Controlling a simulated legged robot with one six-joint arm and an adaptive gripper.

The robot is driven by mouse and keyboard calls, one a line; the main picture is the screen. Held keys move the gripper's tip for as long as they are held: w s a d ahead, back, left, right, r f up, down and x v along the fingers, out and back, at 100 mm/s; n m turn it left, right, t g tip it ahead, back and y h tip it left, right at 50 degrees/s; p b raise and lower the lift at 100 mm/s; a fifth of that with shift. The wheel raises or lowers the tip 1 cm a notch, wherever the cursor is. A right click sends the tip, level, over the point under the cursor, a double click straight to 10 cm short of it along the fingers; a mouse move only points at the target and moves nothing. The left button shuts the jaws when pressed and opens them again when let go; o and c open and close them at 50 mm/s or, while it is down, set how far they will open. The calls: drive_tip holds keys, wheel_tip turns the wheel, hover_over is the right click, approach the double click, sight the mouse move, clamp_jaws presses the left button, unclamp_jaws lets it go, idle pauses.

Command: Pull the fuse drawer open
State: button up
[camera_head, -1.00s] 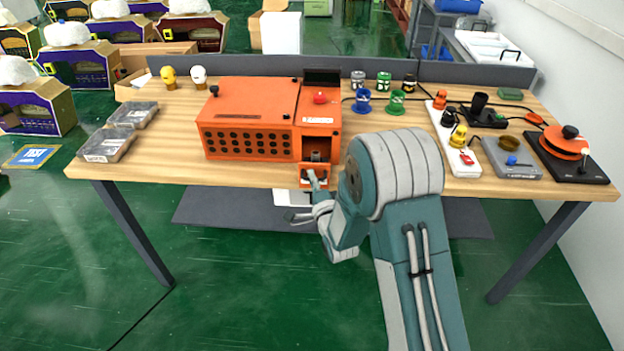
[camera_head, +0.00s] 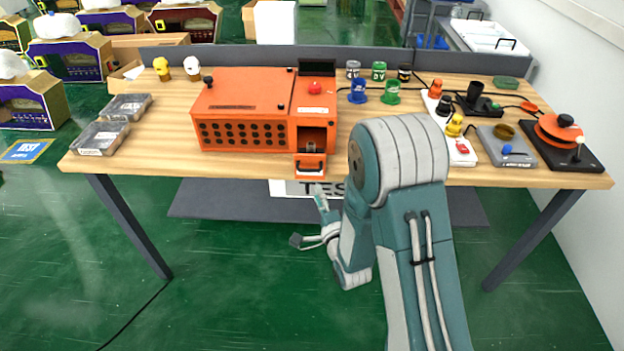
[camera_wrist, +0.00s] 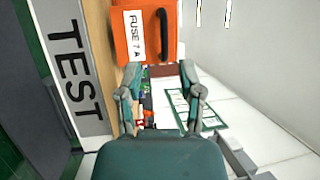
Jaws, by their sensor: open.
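The fuse drawer (camera_head: 309,171) is an orange drawer low on the right part of the orange machine (camera_head: 240,105). It stands out from the machine's front, and its open interior shows behind the front panel. In the wrist view its orange front (camera_wrist: 146,45) carries a white "FUSE 7 A" label and a black handle (camera_wrist: 163,35). My gripper (camera_head: 306,216) is in front of the table edge, below and apart from the drawer. In the wrist view its two fingers (camera_wrist: 160,74) are spread with nothing between them, and the drawer front lies beyond them.
The wooden table (camera_head: 165,140) holds grey boxes (camera_head: 100,138) at left and several coloured cups and devices at right. A white "TEST" sign (camera_wrist: 68,60) lies below the table edge. Open green floor (camera_head: 230,290) is in front.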

drive_tip(key=shift+v, duration=1.75)
drive_tip(key=shift+w, duration=0.1)
drive_tip(key=d+r+n+g+h, duration=0.55)
drive_tip(key=d+r+n, duration=0.2)
drive_tip(key=r, duration=0.45)
drive_tip(key=s+d+r+n+g, duration=0.1)
drive_tip(key=s+r+n+g, duration=0.1)
drive_tip(key=s, duration=0.5)
drive_tip(key=s+d+r+n+g+h, duration=0.1)
drive_tip(key=s+d+r+g, duration=0.1)
drive_tip(key=s, duration=0.6)
drive_tip(key=s+d+r+n+g, duration=0.2)
drive_tip(key=s+g, duration=0.1)
drive_tip(key=s, duration=0.5)
drive_tip(key=shift+s+d+r+n, duration=0.2)
drive_tip(key=shift+d+r+n, duration=0.05)
drive_tip(key=shift+r+n, duration=0.1)
